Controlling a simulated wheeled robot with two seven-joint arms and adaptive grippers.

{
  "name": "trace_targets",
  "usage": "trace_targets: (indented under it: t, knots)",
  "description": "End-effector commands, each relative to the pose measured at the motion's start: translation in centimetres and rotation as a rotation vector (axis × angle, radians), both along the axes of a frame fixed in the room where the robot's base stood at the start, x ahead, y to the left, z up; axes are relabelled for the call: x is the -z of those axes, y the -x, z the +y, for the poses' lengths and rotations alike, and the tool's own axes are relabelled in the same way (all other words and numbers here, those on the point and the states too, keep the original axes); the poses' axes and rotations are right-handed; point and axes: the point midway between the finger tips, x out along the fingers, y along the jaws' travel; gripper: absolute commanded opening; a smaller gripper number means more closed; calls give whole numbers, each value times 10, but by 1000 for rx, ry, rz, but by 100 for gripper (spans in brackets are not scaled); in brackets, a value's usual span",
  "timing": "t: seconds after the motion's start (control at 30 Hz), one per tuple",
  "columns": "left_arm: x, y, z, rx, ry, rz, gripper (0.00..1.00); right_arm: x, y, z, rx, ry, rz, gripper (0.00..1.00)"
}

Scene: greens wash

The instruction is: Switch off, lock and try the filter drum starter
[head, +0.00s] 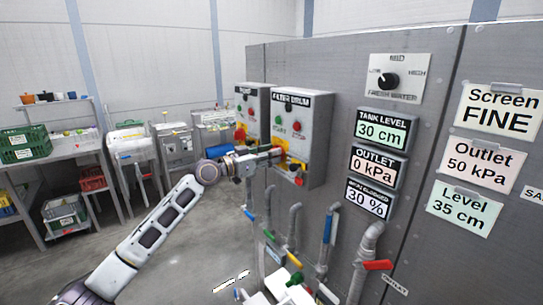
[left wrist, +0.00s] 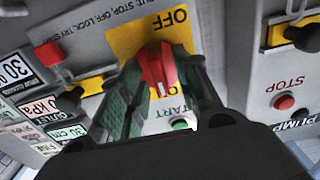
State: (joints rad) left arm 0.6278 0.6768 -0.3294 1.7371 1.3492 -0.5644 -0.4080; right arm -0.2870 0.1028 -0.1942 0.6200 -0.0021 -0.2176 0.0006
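The filter drum starter (head: 305,140) is a grey box on the panel wall, with a green and a red button below its label. Its red switch handle (left wrist: 158,70) sits on a yellow OFF/ON plate (left wrist: 128,38) in the left wrist view. My left gripper (head: 276,154) is at the front of this box. In the left wrist view its two fingers (left wrist: 164,72) are closed in on both sides of the red handle. The green START button (left wrist: 180,125) shows between the fingers. A red item (head: 299,181) is low on the box; I cannot tell its kind. My right gripper is out of view.
A similar grey starter (head: 251,112) stands just left; the left wrist view shows its PUMP label (left wrist: 298,130). Displays, a selector knob (head: 388,81) and note cards fill the right panel. Pipes with coloured valve handles (head: 378,265) stand below. The floor at left is open.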

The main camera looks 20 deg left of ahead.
Motion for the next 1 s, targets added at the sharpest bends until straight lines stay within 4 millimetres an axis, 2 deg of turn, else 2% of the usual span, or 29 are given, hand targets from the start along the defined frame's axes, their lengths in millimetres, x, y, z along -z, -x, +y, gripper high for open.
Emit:
trace_targets:
  t: [0.13, 0.4, 0.77, 1.0]
  knots:
    - [0, 0, 0, 0, 0, 0, 33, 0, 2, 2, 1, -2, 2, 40]
    - [0, 0, 0, 0, 0, 0, 0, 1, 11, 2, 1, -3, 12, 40]
    - [0, 0, 0, 0, 15, 12, 0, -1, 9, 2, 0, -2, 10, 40]
    - [-1, 0, 1, -1, 82, 64, 0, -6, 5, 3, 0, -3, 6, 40]
